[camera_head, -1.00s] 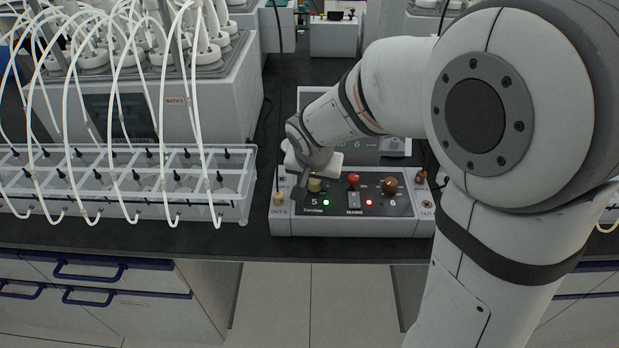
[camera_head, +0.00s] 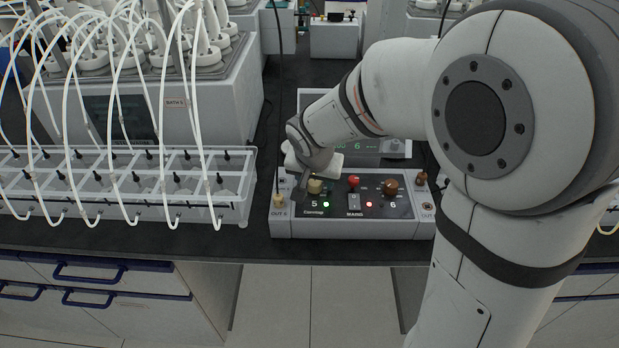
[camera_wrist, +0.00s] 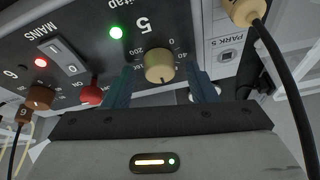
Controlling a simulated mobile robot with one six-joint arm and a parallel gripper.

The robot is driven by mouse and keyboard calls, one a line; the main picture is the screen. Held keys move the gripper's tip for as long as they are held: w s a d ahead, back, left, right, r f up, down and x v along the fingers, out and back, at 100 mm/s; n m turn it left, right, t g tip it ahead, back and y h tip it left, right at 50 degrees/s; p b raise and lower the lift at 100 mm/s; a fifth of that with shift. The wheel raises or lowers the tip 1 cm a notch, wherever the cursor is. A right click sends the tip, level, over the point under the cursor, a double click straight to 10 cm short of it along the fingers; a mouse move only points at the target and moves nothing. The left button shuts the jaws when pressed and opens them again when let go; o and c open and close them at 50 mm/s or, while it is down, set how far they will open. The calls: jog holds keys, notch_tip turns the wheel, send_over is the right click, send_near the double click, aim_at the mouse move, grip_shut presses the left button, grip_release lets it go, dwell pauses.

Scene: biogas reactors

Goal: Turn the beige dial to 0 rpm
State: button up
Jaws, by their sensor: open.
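The beige dial (camera_head: 315,186) sits at the left of the grey control box, above the number 5 and a green light. In the wrist view the beige dial (camera_wrist: 158,66) shows large, with scale numbers including 0, 40, 160 and 200 around it. I cannot clearly read where its pointer stands. My gripper (camera_wrist: 160,75) is open, with one finger on each side of the dial and a visible gap on both sides. In the head view my gripper (camera_head: 304,181) is at the dial's left, partly hidden by my wrist.
A red knob (camera_head: 353,182), a MAINS switch (camera_head: 354,201) and a brown dial (camera_head: 390,187) share the panel. A black cable (camera_head: 278,100) drops to a beige plug at left. A display (camera_head: 365,147) stands behind. A tube rack (camera_head: 120,185) stands left.

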jog(key=shift+r, duration=0.1)
jog(key=v, duration=0.7)
jog(key=shift+s+r, duration=0.2)
jog(key=shift+r, duration=0.1)
jog(key=shift+a, duration=0.1)
